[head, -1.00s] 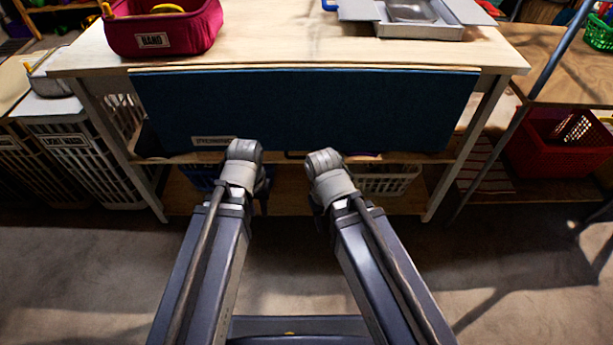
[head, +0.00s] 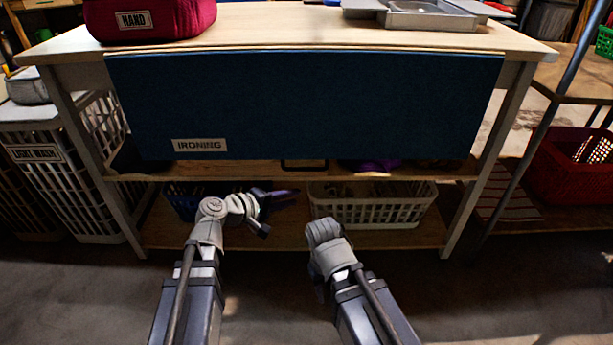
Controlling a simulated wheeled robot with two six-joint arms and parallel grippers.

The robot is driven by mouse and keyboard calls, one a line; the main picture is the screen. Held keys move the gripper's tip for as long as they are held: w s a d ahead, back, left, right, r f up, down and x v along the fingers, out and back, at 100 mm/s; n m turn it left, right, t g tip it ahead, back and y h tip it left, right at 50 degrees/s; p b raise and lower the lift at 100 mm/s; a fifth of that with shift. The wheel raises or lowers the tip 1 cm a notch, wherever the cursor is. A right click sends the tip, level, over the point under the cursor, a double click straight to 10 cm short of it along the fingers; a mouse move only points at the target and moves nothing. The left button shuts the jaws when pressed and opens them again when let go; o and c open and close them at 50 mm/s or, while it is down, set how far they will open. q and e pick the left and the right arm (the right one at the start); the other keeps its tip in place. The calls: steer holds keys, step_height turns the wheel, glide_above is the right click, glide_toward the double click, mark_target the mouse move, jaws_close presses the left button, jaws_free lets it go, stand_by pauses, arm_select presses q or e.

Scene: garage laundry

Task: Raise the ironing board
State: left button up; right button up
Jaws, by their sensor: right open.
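The ironing board (head: 310,105) is a dark blue panel with an "IRONING" label (head: 199,145). It hangs down flat across the front of the wooden table (head: 300,36). A dark handle (head: 304,165) sticks out below its lower edge, near the middle. My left gripper (head: 275,205) is below and left of the handle, apart from it, in front of the lower shelf. Its dark fingers are partly hidden by the wrist and blend into the dark behind. My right gripper (head: 319,287) is low in front of the table, mostly hidden behind its wrist, open, and away from the board.
A red bag marked "HAND" (head: 150,20) and a metal tray (head: 425,17) stand on the tabletop. A white basket (head: 365,212) and a blue basket (head: 182,205) sit on the lower shelf. White hampers (head: 50,170) stand left, a red basket (head: 570,165) right. A slanted pole (head: 535,135) rises at right.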

mark_target(305, 170)
arm_select(q)
step_height(305, 170, up, 5)
steer(key=w+a+n+t, duration=0.1)
steer(key=w+n+t, duration=0.1)
steer(key=n+t, duration=0.1)
steer(key=shift+g+h, duration=0.3)
steer(key=shift+h, duration=0.2)
steer(key=shift+f+b+x, duration=0.1)
steer(key=shift+b+x, duration=0.2)
steer(key=shift+x, duration=1.75)
steer(key=shift+f+b+x, duration=0.15)
steer(key=shift+b+x, duration=0.15)
steer(key=shift+x, duration=1.7)
steer(key=shift+a, duration=0.15)
jaws_close()
